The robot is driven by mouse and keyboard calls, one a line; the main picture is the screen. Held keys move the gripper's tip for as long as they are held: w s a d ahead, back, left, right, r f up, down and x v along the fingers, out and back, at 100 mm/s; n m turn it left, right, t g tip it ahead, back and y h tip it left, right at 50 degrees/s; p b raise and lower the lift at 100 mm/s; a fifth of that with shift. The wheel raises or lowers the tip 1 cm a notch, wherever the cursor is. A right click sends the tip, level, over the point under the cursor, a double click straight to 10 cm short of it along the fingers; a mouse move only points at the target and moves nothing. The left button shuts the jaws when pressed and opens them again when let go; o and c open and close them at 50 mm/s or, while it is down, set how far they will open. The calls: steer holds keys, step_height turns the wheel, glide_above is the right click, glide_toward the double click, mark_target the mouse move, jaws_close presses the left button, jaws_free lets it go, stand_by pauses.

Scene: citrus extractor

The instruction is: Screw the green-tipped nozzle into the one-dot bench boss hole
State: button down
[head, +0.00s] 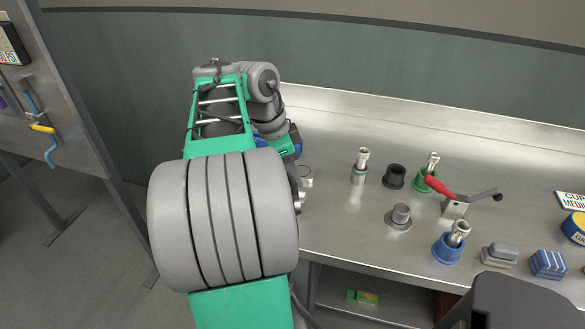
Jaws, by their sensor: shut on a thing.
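My arm fills the left of the head view and hides most of my gripper; only small metal parts near its end show past the large grey joint. I cannot make out the fingertips or anything between them. Another metal nozzle (432,162) stands in a green holder (423,181), and a third (459,232) leans in a blue holder (446,249). Dot marks on the bench are too small to read.
A black ring-shaped boss (395,177) and a grey stepped piece (398,217) stand mid-bench. A red-handled lever (455,192) rises beside the green holder. A grey block (499,254) and a blue striped block (547,263) lie at the right front. Bare bench lies left of the grey piece.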

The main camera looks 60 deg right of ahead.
steer(key=shift+r+m+y+p, duration=0.15)
steer(key=shift+m+p, duration=0.2)
steer(key=shift+m, duration=0.4)
steer(key=shift+m+y+p, duration=0.15)
steer(key=shift+m+p, duration=0.15)
steer(key=shift+m, duration=0.45)
steer(key=shift+g, duration=0.3)
steer(key=shift+m+y+p, duration=0.3)
steer(key=shift+m, duration=0.6)
steer(key=shift+m+y+p, duration=0.5)
steer(key=shift+m, duration=1.4)
steer(key=c, duration=0.9)
jaws_free()
steer(key=shift+f, duration=0.2)
